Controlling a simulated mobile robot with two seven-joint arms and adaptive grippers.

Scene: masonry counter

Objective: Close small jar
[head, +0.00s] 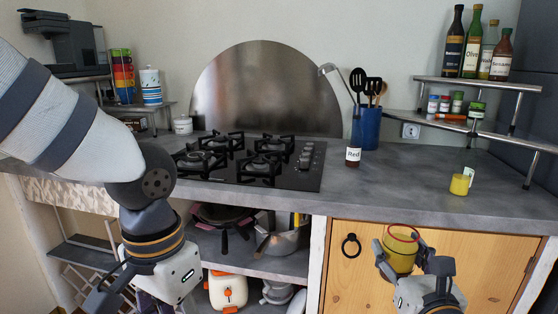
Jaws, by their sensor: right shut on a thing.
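My right gripper (405,266) is in front of the wooden cabinet door, below the counter edge. It is shut on a round yellowish thing with a red ring (402,234) at its top; I cannot tell whether this is a jar or a lid. A small glass jar with yellow contents (460,185) stands on the counter at the right, with a pale part at its upper right.
A black gas hob (258,164) fills the middle of the counter (405,180). Shelves with bottles (470,50) and spice jars (445,104) stand at the right. The counter's right front is mostly clear.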

